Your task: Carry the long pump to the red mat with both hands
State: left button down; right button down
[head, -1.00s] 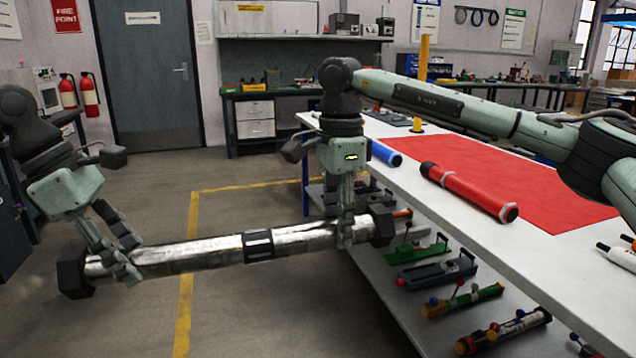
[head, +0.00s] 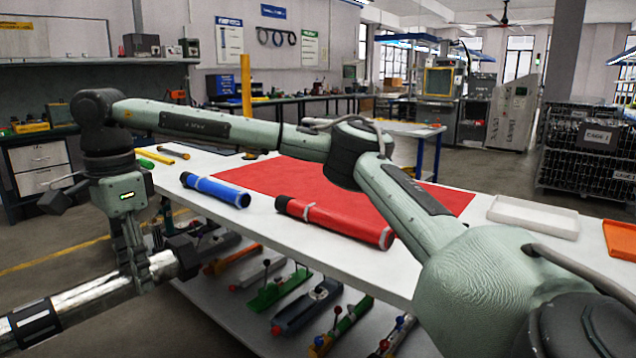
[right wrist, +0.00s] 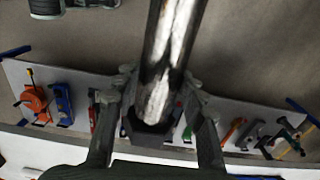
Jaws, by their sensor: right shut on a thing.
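The long pump (head: 95,299), a silver tube with dark end caps and a black band, lies at the lower left of the head view. Its far part runs out of the picture. My right gripper (head: 140,275) is shut on it close to its dark right end, beside the table's left edge. In the right wrist view the tube (right wrist: 170,60) runs between the two fingers of this gripper (right wrist: 158,88). The red mat (head: 270,174) lies flat on the white table (head: 262,232), partly hidden behind my right arm. My left gripper is outside both views.
A blue tube (head: 215,190) and a red tube (head: 335,221) lie on the table near the mat's front edge. A white tray (head: 533,217) and an orange tray (head: 622,240) stand at the right. Several coloured tools lie on the lower shelf (head: 240,315).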

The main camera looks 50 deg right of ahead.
aim_at(301, 197)
jog(key=i+j+z, duration=0.1)
jog(key=i, duration=1.45)
jog(key=i+z, duration=0.25)
jog(key=i+j+z, duration=0.15)
jog(key=i+z, duration=0.3)
jog(key=z, duration=0.25)
jog(key=i+z, duration=0.1)
jog(key=z, duration=0.25)
jog(key=i+j+z, duration=0.1)
jog(key=z, duration=0.3)
jog(key=i+j+z, duration=0.1)
jog(key=z, duration=0.25)
jog(key=i+z, duration=0.6)
jog(key=z, duration=0.25)
